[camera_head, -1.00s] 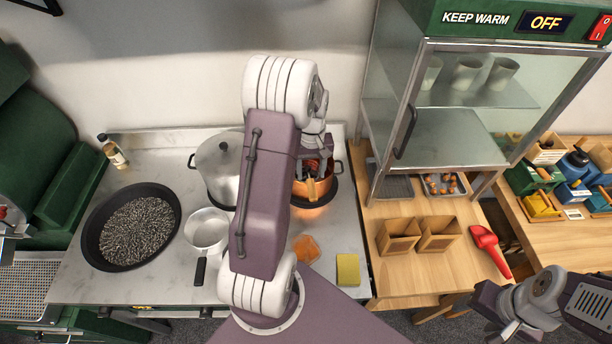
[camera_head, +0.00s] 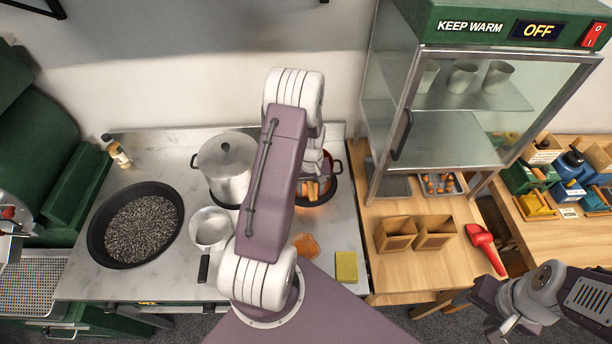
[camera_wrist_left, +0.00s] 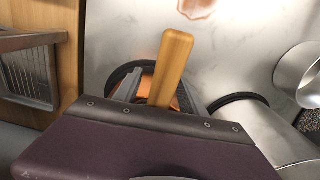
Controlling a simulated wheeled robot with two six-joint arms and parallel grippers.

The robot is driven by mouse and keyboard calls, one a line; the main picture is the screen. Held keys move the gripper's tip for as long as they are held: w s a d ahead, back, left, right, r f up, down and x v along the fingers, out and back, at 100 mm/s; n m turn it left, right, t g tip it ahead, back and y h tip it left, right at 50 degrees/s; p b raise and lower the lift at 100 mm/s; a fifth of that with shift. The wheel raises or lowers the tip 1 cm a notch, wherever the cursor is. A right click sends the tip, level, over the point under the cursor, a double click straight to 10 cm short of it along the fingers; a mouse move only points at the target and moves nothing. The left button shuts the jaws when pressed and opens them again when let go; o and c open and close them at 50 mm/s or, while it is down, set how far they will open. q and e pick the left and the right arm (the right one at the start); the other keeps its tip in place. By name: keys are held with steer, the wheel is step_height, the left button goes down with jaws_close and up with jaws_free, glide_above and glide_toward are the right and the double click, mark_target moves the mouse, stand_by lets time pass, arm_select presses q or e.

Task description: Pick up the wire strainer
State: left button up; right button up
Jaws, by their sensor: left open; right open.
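A wooden handle (camera_head: 311,190), which appears to be the wire strainer's, shows above the copper pot on the stove. It also shows in the left wrist view (camera_wrist_left: 171,68), standing up between the two grey fingers of my left gripper (camera_wrist_left: 155,88). That gripper is open around or beside the handle; I cannot tell whether a finger touches it. The strainer's mesh is hidden. In the head view my left arm and wrist cover most of the pot and the left gripper's fingers. My right gripper (camera_head: 497,325) is open and empty at the lower right, away from the strainer.
A lidded steel pot (camera_head: 226,165) stands close left of my left arm. A small saucepan (camera_head: 210,228) and a wide dark pan (camera_head: 97,238) are further left. A yellow sponge (camera_head: 346,266) lies at the front. The warming cabinet (camera_head: 397,110) rises to the right.

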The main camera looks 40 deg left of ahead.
arm_select(q)
jaws_close()
steer(key=shift+r, duration=0.1)
step_height(320, 180, up, 9)
steer(key=shift+r+b, duration=0.2)
steer(key=shift+b, duration=0.65)
steer(key=shift+r, duration=0.35)
